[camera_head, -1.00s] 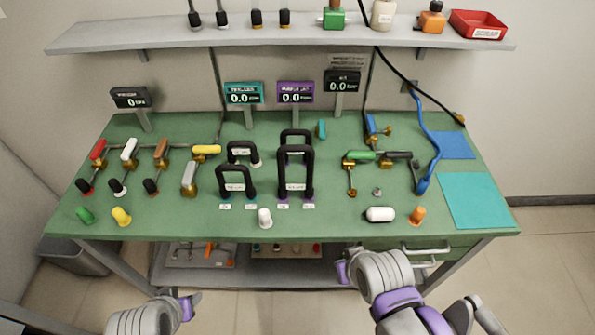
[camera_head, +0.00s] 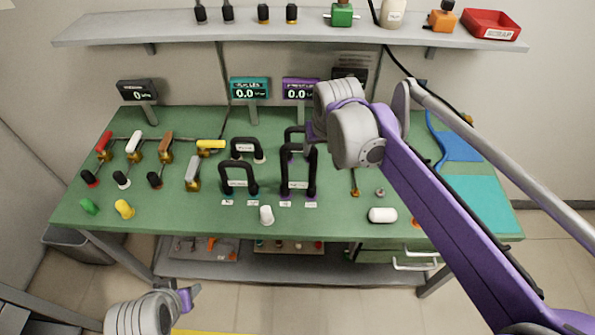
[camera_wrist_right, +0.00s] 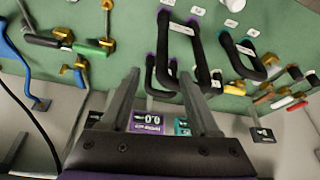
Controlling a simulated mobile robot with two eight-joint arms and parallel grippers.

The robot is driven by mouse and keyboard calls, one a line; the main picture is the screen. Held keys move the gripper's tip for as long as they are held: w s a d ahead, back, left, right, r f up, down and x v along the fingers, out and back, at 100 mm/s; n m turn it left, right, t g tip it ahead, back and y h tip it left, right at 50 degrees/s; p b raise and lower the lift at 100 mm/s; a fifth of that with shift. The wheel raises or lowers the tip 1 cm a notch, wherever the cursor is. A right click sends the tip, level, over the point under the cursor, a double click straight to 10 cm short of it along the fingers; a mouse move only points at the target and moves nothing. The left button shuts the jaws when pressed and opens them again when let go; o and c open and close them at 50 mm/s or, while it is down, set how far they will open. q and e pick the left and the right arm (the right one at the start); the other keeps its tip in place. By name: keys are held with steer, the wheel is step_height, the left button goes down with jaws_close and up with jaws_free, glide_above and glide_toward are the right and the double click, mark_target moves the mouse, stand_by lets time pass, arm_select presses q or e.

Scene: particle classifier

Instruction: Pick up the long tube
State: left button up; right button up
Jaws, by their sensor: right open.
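Black U-shaped tubes stand on the green bench.
Shorter black tubes (camera_head: 238,184) stand to the left. Coloured valves (camera_head: 193,172) fill the left side. A white cylinder (camera_head: 382,215) lies at the front right. Display panels (camera_head: 249,88) and a shelf (camera_head: 170,33) are behind.

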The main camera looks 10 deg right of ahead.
mark_target(316, 157)
steer(key=x, duration=0.6)
steer(key=shift+f, duration=0.1)
steer(key=shift+x, duration=2.65)
steer(key=shift+w+a, duration=0.15)
jaws_close()
